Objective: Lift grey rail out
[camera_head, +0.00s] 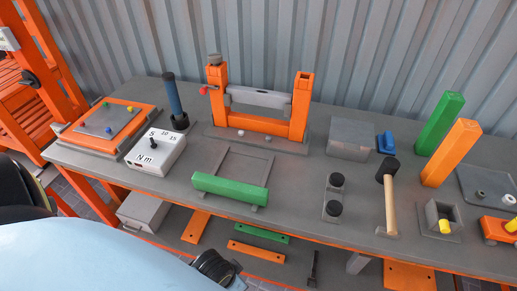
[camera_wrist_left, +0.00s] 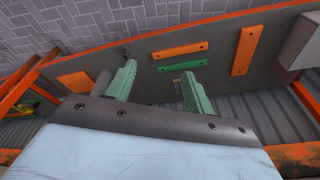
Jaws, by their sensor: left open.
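The grey rail (camera_head: 258,97) lies level between two orange upright posts, above an orange lower beam (camera_head: 258,125) on a grey base at the back middle of the bench. A red knob (camera_head: 207,89) sits at the left post, and a grey cap (camera_head: 214,59) tops that post. My left gripper (camera_wrist_left: 160,70) shows in the left wrist view with its two pale green fingers apart and nothing between them. It is over the lower shelf, away from the rail. The rail is not in the wrist view. My right gripper is not in view.
A green beam (camera_head: 230,191) lies on a frame in front of the posts. A dark blue-handled tool (camera_head: 175,100) stands left of them, and a grey block (camera_head: 351,139) lies right. Orange and green planks lie on the lower shelf (camera_wrist_left: 215,85).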

